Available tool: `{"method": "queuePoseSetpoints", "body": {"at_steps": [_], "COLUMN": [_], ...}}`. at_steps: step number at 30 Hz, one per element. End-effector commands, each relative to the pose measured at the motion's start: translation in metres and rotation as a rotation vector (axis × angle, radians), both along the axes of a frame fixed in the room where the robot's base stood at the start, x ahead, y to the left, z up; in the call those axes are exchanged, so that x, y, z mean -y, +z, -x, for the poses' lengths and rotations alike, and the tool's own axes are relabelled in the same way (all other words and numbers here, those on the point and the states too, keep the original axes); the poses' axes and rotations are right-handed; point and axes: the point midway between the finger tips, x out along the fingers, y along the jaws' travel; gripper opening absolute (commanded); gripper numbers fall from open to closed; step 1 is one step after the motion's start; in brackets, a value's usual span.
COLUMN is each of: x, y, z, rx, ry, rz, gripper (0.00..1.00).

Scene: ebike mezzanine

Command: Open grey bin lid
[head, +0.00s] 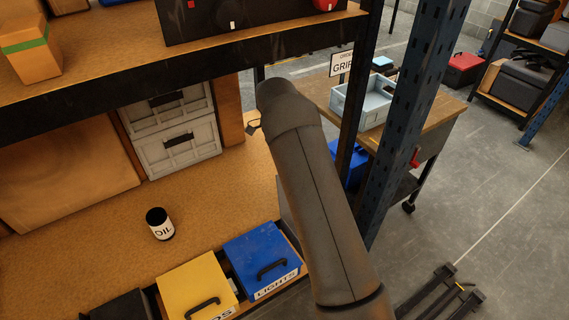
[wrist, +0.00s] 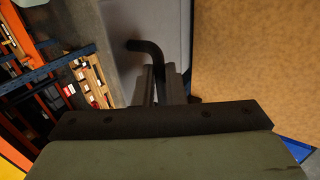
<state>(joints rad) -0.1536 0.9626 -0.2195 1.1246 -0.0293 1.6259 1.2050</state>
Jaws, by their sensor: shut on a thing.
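In the wrist view, the grey bin lid (wrist: 163,18) fills the top middle as a plain grey surface. Its black bent handle (wrist: 146,47) runs down between the fingers of my gripper (wrist: 160,84), which is shut on it. In the head view, my arm covers most of the grey bin; only a grey sliver (head: 285,208) shows to the right of the blue bin. My fingertips are hidden behind my arm there. I cannot tell how far the lid is tilted.
A blue bin (head: 249,247) marked LIGHTS and a yellow bin (head: 186,282) stand left of my arm. A black OIL can (head: 160,223) stands on the wooden shelf. A blue upright post (head: 415,100) is close on the right. The shelf above (head: 180,85) limits height.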

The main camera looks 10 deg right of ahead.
Motion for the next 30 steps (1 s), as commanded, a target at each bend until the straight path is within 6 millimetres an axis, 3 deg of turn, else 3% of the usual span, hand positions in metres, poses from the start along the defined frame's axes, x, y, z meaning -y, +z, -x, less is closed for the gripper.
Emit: {"method": "queuePoseSetpoints", "body": {"at_steps": [1, 14, 15, 17, 30], "x": [0.001, 0.003, 0.003, 0.003, 0.001], "y": [-0.010, -0.010, -0.010, -0.010, 0.004], "z": [0.003, 0.002, 0.002, 0.002, -0.007], "rx": [-0.016, -0.019, -0.019, -0.017, -0.007], "ry": [-0.006, -0.010, -0.010, -0.010, -0.009], "rz": [-0.003, -0.004, -0.004, -0.003, -0.002], "gripper": [0.00, 0.00, 0.16, 0.32, 0.32]}}
